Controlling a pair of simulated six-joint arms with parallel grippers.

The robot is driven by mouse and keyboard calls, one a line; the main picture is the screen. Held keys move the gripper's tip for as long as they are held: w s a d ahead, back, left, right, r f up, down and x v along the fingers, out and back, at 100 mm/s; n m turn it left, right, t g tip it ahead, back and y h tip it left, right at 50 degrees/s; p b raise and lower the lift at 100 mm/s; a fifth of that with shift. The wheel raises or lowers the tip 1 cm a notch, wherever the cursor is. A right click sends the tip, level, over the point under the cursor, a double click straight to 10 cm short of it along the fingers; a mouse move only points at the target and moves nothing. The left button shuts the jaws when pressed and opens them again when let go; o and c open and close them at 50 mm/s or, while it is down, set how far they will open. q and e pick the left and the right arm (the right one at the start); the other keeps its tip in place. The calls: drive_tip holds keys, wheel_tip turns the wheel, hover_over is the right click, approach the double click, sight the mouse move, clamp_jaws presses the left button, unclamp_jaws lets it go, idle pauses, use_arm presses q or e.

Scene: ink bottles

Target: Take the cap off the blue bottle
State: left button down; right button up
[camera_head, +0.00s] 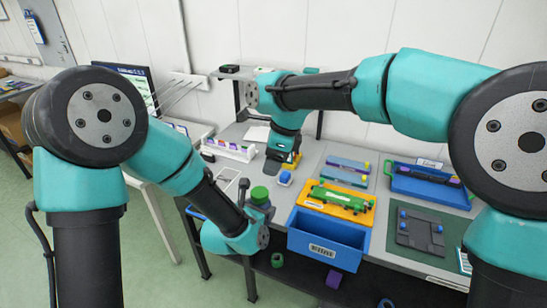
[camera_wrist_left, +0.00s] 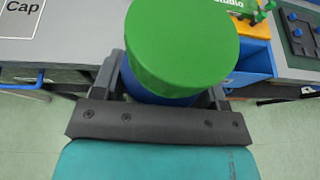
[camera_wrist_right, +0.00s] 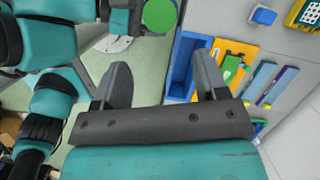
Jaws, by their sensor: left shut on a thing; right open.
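The blue bottle (camera_wrist_left: 165,98) is held in my left gripper (camera_wrist_left: 165,90). Its wide green cap (camera_wrist_left: 182,45) is on top and hides most of the body in the left wrist view. In the head view the green cap (camera_head: 260,194) shows above my left gripper (camera_head: 258,208), at the front edge of the table. My right gripper (camera_wrist_right: 163,72) is open and empty. In the right wrist view the green cap (camera_wrist_right: 159,15) lies beyond its fingers, apart from them. In the head view my right gripper (camera_head: 282,160) is above the table, behind the bottle.
A sheet marked "Cap" (camera_wrist_left: 22,12) lies on the table at the left. A small blue block (camera_head: 285,178) stands near my right gripper. A blue bin (camera_head: 325,245) hangs at the front edge, with an orange tray (camera_head: 365,215) behind it. A white rack (camera_head: 228,151) stands at the back left.

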sight(260, 191)
drive_tip(key=shift+r+m, duration=0.15)
drive_tip(key=shift+m, duration=0.25)
drive_tip(key=x, duration=1.2)
drive_tip(key=shift+c, duration=0.4)
drive_tip(key=c, duration=0.7)
drive_tip(key=n+g, duration=0.1)
drive_tip(key=n, duration=0.3)
drive_tip(key=shift+w, duration=0.1)
drive_tip(key=n+g, duration=0.1)
drive_tip(key=n, duration=0.2)
drive_tip(key=shift+a+n, duration=0.1)
drive_tip(key=shift+n, duration=0.3)
drive_tip(key=n+g+h, duration=0.1)
drive_tip(key=n, duration=0.3)
drive_tip(key=shift+w, duration=0.1)
drive_tip(key=n, duration=0.2)
drive_tip(key=n+h, duration=0.1)
drive_tip(key=n, duration=0.2)
drive_tip(key=shift+a+g+h, duration=0.1)
drive_tip(key=shift+g+h, duration=0.2)
